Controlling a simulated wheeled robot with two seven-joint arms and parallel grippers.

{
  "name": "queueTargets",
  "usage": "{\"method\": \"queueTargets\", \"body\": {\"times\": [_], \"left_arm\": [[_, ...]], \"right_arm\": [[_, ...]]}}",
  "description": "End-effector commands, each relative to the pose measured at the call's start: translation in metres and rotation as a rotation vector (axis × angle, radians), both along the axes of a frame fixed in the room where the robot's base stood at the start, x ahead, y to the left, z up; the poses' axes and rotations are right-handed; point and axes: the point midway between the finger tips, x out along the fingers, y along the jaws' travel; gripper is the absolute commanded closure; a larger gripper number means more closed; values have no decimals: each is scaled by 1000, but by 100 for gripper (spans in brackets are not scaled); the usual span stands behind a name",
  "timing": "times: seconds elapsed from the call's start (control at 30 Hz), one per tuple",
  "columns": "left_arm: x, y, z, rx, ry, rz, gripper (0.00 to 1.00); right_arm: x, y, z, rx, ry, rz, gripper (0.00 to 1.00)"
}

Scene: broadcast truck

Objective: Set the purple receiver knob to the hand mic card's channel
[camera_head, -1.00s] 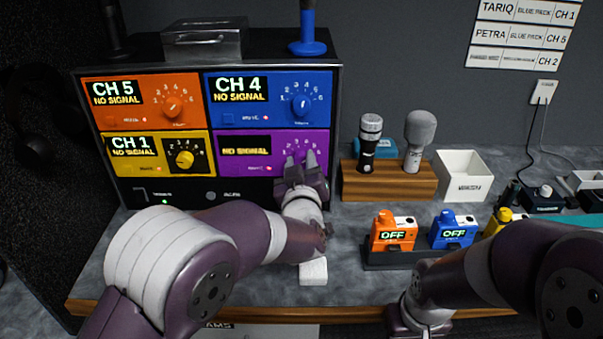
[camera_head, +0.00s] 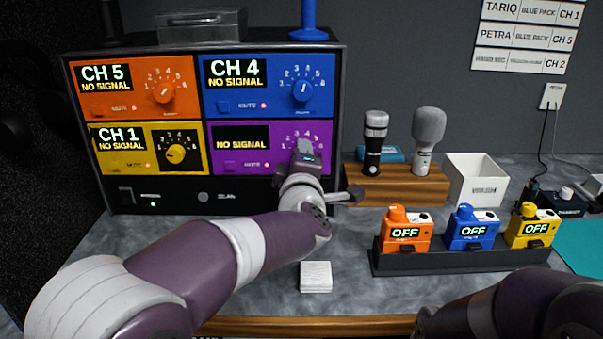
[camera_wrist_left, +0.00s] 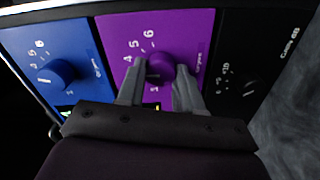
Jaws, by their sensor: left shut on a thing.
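The purple receiver panel (camera_head: 225,163) is at the lower right of the rack. Its display (camera_head: 242,137) shows NO SIGNAL, with no channel number that I can read. My left gripper (camera_head: 306,148) is at this panel and covers its knob in the head view. In the left wrist view, the purple knob (camera_wrist_left: 161,67) sits between the fingers of the left gripper (camera_wrist_left: 160,85), which are shut on it. Cards on the wall end in CH 1, CH 5 and CH 2; the lowest card (camera_head: 520,60), ending in CH 2, has blurred wording. My right gripper is out of view.
Orange, blue (camera_head: 270,85) and yellow receivers surround the purple one. Two microphones stand in a wooden block (camera_head: 400,186) to the right, beside a white bin (camera_head: 476,180). Packs reading OFF sit in a dark tray (camera_head: 460,260). A white block (camera_head: 316,277) lies on the counter.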

Motion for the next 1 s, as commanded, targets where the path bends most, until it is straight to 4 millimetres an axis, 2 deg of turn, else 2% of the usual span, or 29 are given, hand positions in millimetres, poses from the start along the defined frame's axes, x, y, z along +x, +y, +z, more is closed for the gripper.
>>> {"method": "queueTargets", "body": {"times": [0.03, 0.5, 1.0], "left_arm": [[0, 0, -6, -43, -1, 1, 95], [0, 0, -6, -480, 0, 0, 95], [0, 0, -5, -776, 2, 0, 95]], "right_arm": [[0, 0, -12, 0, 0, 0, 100], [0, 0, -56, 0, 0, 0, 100], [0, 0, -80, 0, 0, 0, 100]]}}
